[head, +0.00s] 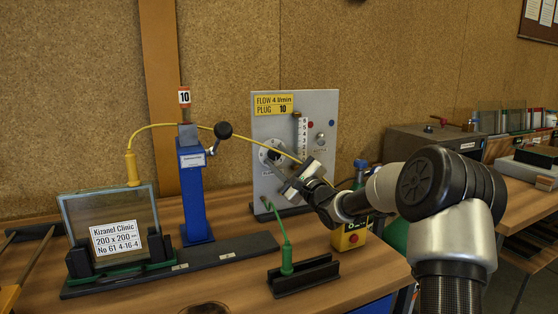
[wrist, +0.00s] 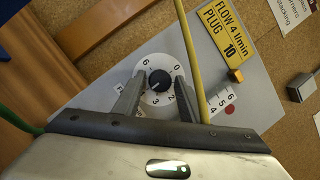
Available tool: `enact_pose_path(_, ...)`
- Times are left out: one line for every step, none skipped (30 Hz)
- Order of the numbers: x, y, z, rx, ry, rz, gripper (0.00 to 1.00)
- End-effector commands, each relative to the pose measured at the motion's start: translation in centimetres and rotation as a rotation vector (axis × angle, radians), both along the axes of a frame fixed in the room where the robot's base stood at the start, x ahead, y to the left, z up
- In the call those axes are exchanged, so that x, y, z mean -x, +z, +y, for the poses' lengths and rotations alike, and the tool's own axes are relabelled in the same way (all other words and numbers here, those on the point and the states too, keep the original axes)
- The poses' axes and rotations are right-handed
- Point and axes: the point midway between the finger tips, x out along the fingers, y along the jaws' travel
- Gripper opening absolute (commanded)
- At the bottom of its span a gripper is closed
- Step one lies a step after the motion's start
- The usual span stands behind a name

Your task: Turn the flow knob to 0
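The flow knob (wrist: 159,80) is a small black knob on a round white numbered dial (wrist: 148,67). Its white mark seems to point to the lower left, where my left finger covers part of the scale. The 0 is at the dial's upper right. The dial also shows on the grey panel (head: 322,115) in the head view. The yellow label (head: 273,105) reads FLOW 4 l/min, PLUG 10. My gripper (wrist: 159,76) is open, with one finger on each side of the knob. Whether they touch it I cannot tell.
A yellow hose (head: 241,136) arches in front of the panel and passes close to my right finger. A green plug (head: 286,258) on a black holder stands below. A blue post (head: 193,197) and a framed glass pane (head: 110,222) stand to the left.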

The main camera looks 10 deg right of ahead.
Motion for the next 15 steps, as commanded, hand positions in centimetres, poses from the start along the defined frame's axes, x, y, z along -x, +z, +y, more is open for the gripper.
enact_pose_path(0.01, 0.0, -0.01, 0.0, 0.0, 0.0, 0.28)
enact_pose_path(0.02, 0.0, -0.01, 0.0, 0.0, 0.0, 0.23)
enact_pose_path(0.02, 0.01, -0.02, 0.0, 0.0, 0.0, 0.16)
enact_pose_path(0.02, 0.01, -0.02, 0.0, 0.0, 0.0, 0.11)
enact_pose_path(0.02, 0.01, -0.02, 0.0, 0.0, 0.0, 0.06)
enact_pose_path(0.03, 0.01, -0.02, 0.001, 0.0, 0.0, 0.06)
enact_pose_path(0.03, 0.02, -0.03, 0.001, 0.0, 0.0, 0.06)
enact_pose_path(0.02, 0.04, -0.02, 0.002, -0.001, -0.001, 0.06)
enact_pose_path(0.03, 0.06, -0.03, 0.004, 0.0, -0.001, 0.06)
enact_pose_path(0.02, 0.08, -0.03, 0.006, 0.0, -0.001, 0.06)
enact_pose_path(0.03, 0.11, -0.04, 0.009, 0.0, -0.002, 0.06)
enact_pose_path(0.03, 0.16, -0.05, 0.016, 0.0, -0.004, 0.06)
enact_pose_path(0.02, 0.2, -0.07, 0.024, -0.001, -0.005, 0.06)
enact_pose_path(0.01, 0.25, -0.07, 0.032, 0.0, -0.007, 0.06)
enact_pose_path(0.02, 0.33, -0.08, 0.045, -0.001, -0.01, 0.06)
